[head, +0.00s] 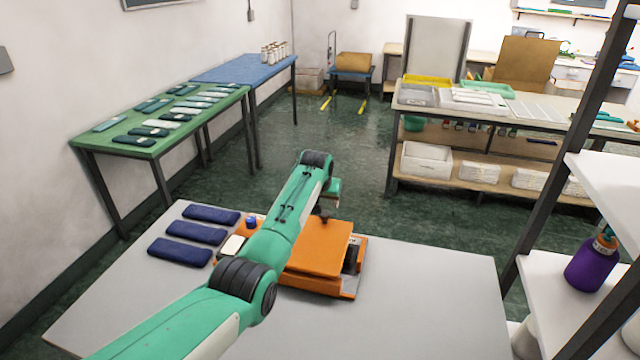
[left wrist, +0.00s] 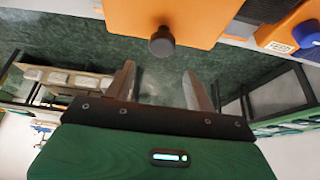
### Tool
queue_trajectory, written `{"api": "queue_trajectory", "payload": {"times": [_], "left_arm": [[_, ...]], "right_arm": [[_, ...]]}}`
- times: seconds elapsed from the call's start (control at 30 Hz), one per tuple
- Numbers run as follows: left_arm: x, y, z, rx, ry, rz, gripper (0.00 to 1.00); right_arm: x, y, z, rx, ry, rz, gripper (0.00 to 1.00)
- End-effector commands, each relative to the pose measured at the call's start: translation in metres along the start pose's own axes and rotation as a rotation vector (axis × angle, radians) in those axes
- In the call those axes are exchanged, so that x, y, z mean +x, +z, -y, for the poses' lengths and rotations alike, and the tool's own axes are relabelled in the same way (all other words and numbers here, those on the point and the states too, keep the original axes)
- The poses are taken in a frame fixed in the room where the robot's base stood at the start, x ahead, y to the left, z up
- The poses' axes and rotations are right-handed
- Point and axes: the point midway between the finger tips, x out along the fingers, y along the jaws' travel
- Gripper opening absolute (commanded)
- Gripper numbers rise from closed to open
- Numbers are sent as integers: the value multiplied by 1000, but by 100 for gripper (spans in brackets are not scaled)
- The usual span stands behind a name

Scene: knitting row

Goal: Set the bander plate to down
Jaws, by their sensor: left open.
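The bander is an orange machine on the grey table, with its flat orange plate (head: 322,245) on top. The plate looks raised above the orange base (head: 345,287), with a gap and dark parts between them at the right. In the left wrist view the plate (left wrist: 165,12) fills the upper middle, with a black round knob (left wrist: 162,42) on its edge. My left gripper (left wrist: 160,88) is open and empty, its two fingers apart from the knob and below it in that picture. In the head view my left arm crosses over the bander and hides part of it. My right gripper is not in view.
Several folded navy pieces (head: 195,231) lie on the grey table (head: 420,310) left of the bander. The table's right part is clear. A white shelf (head: 560,300) with a purple bottle (head: 590,265) stands at the right.

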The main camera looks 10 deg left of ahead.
Motion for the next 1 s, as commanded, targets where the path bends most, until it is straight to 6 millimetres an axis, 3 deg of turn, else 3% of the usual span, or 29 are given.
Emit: {"api": "queue_trajectory", "payload": {"times": [0.6, 1.0], "left_arm": [[-85, 1, 1, 0, 0, -3, 55], [-98, 1, 1, 0, -1, 1, 55]], "right_arm": [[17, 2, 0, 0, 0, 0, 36], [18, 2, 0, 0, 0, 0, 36]]}}
